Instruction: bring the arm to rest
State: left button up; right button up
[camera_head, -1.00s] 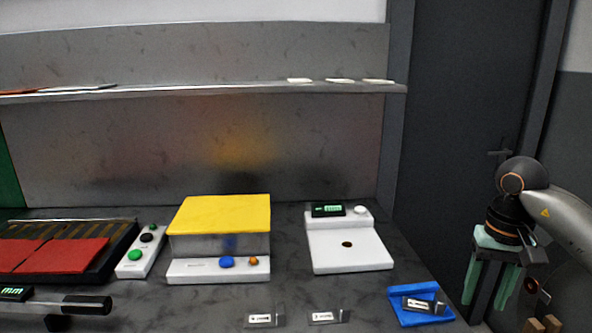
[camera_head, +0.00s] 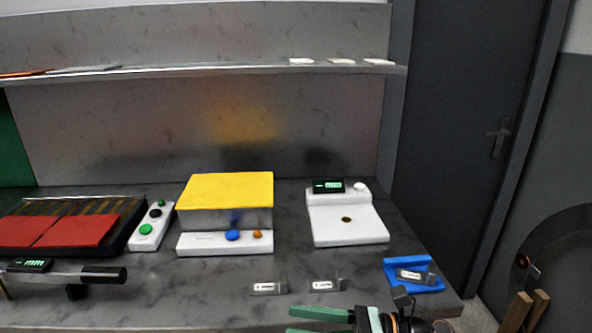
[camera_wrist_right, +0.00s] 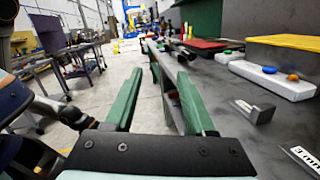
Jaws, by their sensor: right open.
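My right gripper (camera_head: 292,321) shows at the bottom edge of the head view, with its green fingers pointing left, in front of the bench's front edge. In the right wrist view the two green fingers of the gripper (camera_wrist_right: 155,80) are spread apart with nothing between them. Most of the right arm is below the head view. My left gripper is not seen in the head view.
The bench carries a red-topped black tray (camera_head: 128,225), a yellow-topped device (camera_head: 228,190), a white scale-like device (camera_head: 350,232), a blue holder (camera_head: 415,262) and two small labelled pieces (camera_head: 326,286). A calliper-like tool (camera_head: 60,277) lies front left. A dark door (camera_head: 455,130) stands right.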

jog(key=d+f+m+t+h, duration=0.3)
jog(key=f+m+t, duration=0.15)
jog(key=m, duration=0.65)
jog(key=w+d+f+m+t+h+p, duration=0.1)
jog(key=d+f+m+t+h, duration=0.3)
jog(key=m, duration=0.7)
jog(key=d+f+m+t+h, duration=0.25)
jog(key=m+t, duration=0.35)
jog(key=m, duration=0.5)
jog(key=s+d+f+m+g+h, duration=0.2)
jog(key=s+f+m+g+h, duration=0.1)
jog(key=s+f+m, duration=0.4)
jog(key=s+d+f+m+g+h+p, duration=0.1)
jog(key=s+d+f+m+g+h, duration=0.2)
jog(key=s+f+m, duration=0.4)
notch_tip(320, 180, down, 3)
jog(key=shift+s+d+r+m+g+h, duration=0.15)
jog(key=shift+s+d+m+g+h, duration=0.2)
jog(key=shift+s+h, duration=0.1)
